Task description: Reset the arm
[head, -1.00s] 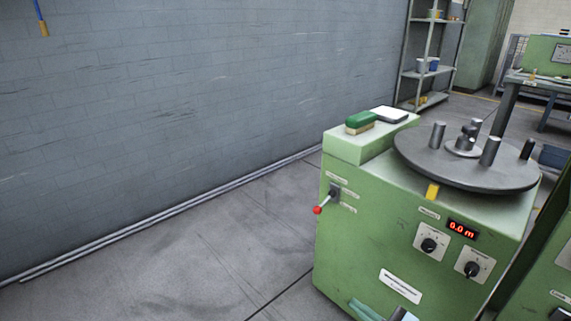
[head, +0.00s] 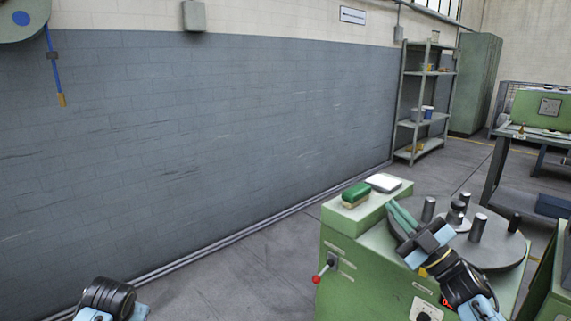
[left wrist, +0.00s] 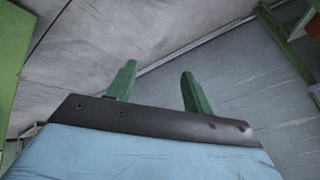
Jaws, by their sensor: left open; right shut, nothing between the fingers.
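My right gripper (head: 397,210) shows in the head view in front of the left edge of the green machine's dark disc. Its green fingers are shut with nothing between them and point up and left. My left arm shows at the bottom left of the head view, with only a dark joint and light blue parts in sight. In the left wrist view, my left gripper (left wrist: 157,72) has its two green fingers apart and nothing between them; floor and wall lie beyond.
The green machine (head: 355,270) carries a dark disc with metal pegs, a green-topped brush (head: 355,194) and a white pad (head: 383,182). A red-knobbed lever (head: 317,279) sticks out from its front. Shelves (head: 423,118) stand behind. Floor at left is clear.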

